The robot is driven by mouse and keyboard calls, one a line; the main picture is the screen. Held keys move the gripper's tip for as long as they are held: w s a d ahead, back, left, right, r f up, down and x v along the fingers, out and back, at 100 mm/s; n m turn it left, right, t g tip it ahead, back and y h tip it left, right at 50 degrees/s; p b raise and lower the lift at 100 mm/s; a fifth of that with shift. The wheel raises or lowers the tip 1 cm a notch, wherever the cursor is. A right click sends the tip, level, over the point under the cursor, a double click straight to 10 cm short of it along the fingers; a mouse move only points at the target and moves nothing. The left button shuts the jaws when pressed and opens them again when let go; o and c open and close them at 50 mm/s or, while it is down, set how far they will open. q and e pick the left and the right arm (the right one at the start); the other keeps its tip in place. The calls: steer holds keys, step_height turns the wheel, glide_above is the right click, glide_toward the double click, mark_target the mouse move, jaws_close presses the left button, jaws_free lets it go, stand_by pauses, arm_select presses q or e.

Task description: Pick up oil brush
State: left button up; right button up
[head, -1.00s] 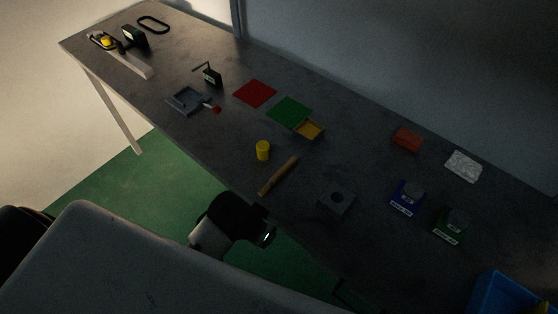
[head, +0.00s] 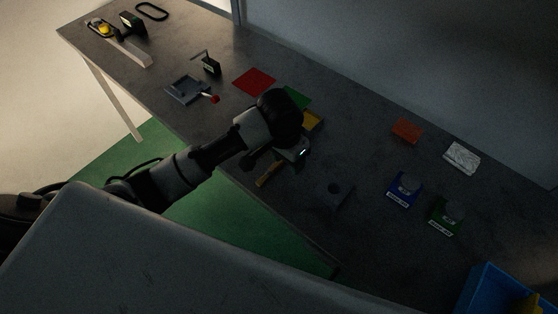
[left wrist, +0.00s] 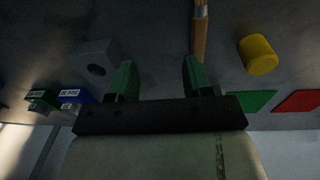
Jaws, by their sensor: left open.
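The oil brush (head: 268,175), with its brown wooden handle, lies near the front edge of the grey bench. My left arm reaches over the bench and hides part of the brush in the head view. My left gripper (head: 290,156) is above the bench by the brush. In the left wrist view, my left gripper (left wrist: 158,74) is open and empty between its green-tipped fingers. There the brush (left wrist: 200,38) shows at the top, in line with the right-hand finger rather than centred between the two. My right gripper is not in view.
A grey block with a hole (head: 333,190) is right of the brush. A yellow cylinder (left wrist: 258,54) stands on the brush's other side.

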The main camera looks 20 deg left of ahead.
arm_select(q)
steer(key=w+a+r+y, duration=0.1)
steer(key=w+a+r, duration=0.2)
steer(key=w+r, duration=0.1)
steer(key=p, duration=0.1)
glide_above(277, 165)
steer(key=w, duration=0.2)
steer(key=shift+n+g, duration=0.3)
steer(key=f, duration=0.5)
steer(key=shift+w+d+f, duration=0.1)
steer(key=shift+d+f, duration=0.15)
steer(key=shift+d, duration=0.05)
steer(key=f, duration=0.2)
steer(key=f+p, duration=0.1)
steer(key=f, duration=0.1)
steer(key=shift+s+a+f+p, duration=0.1)
steer(key=shift+s+a+p, duration=0.1)
steer(key=shift+p, duration=0.1)
steer(key=shift+f, duration=0.55)
jaws_close()
